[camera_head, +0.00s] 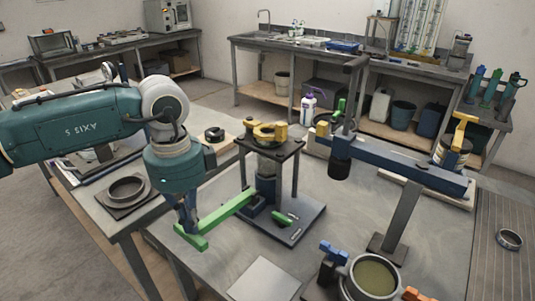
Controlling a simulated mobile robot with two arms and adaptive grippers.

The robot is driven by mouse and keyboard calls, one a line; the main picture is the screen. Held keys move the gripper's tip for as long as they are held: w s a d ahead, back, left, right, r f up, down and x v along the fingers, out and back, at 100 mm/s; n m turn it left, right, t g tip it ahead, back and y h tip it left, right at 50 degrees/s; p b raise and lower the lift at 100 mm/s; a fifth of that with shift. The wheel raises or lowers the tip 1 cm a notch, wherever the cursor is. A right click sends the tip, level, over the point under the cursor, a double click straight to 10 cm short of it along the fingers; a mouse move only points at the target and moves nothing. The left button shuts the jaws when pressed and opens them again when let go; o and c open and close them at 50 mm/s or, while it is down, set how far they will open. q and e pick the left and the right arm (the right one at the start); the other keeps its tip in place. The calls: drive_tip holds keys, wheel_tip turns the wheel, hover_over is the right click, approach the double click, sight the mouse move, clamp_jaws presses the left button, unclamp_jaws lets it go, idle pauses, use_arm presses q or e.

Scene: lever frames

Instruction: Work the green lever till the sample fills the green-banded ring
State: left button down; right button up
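The green lever (228,209) is a bright green bar with a crosspiece at its near left end. It slopes from a small stand (284,150), with a dark top plate and yellow clamps, down toward the left. My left gripper (190,217) points down at the lever's handle end, at or just above the crosspiece. Its fingers are dark and small, so their opening and any contact are unclear. A second green piece (284,219) lies on the stand's base. I cannot make out the green-banded ring or the sample for certain. My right gripper is out of view.
A blue beam device (400,170) with a dark hanging cylinder (339,167) stands to the right. A round pot with olive contents (375,276) sits at the front, by blue and orange handles. A pale plate (264,281) lies front centre. Bare tabletop lies between.

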use_arm(q)
wheel_tip(320, 180, up, 14)
drive_tip(key=w+d+p, duration=0.1)
drive_tip(key=p, duration=0.6)
drive_tip(key=shift+w+f, duration=0.15)
drive_tip(key=shift+w, duration=0.1)
drive_tip(key=shift+d, duration=0.1)
idle(0.3)
